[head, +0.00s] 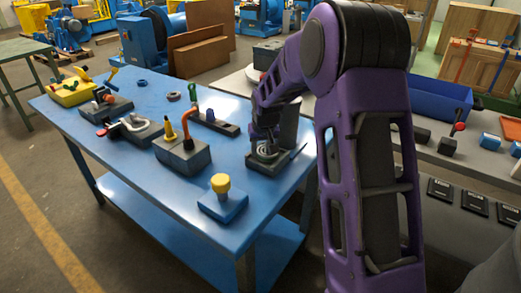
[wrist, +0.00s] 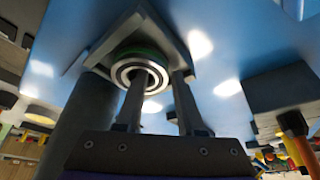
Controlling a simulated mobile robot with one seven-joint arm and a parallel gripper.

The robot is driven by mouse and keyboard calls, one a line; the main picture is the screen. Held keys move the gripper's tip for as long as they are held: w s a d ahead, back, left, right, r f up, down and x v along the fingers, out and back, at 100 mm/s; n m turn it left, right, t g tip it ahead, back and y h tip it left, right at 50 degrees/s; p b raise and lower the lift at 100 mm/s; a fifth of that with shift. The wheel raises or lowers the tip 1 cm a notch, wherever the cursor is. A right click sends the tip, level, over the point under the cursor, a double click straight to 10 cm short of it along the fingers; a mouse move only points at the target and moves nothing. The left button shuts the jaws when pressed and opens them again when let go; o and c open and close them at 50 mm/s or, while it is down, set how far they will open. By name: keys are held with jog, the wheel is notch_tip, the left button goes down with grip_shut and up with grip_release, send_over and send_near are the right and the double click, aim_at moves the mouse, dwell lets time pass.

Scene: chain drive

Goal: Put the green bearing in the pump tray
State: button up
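The bearing (wrist: 126,72) is a bright metal ring with a green band, seen in the wrist view against a dark square tray (wrist: 105,50). In the head view, the ring (head: 265,148) shows at the dark tray (head: 283,165) near the right end of the blue table. My gripper (wrist: 160,80) reaches down there. One fingertip overlaps the ring's hole and the other is at its right edge. I cannot tell whether the fingers grip the ring or whether it rests on the tray floor. No label identifies the pump tray.
A dark post (head: 290,122) rises beside the tray. A dark block (head: 182,155) with yellow and orange parts stands to its left. A blue block with a yellow knob (head: 221,183) is in front. A yellow bin (head: 70,93) is at the far left.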

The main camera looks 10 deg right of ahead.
jog(key=shift+r, duration=0.3)
jog(key=p+v, duration=0.1)
jog(key=v, duration=1)
jog(key=shift+s+r, duration=0.15)
jog(key=shift+r, duration=0.2)
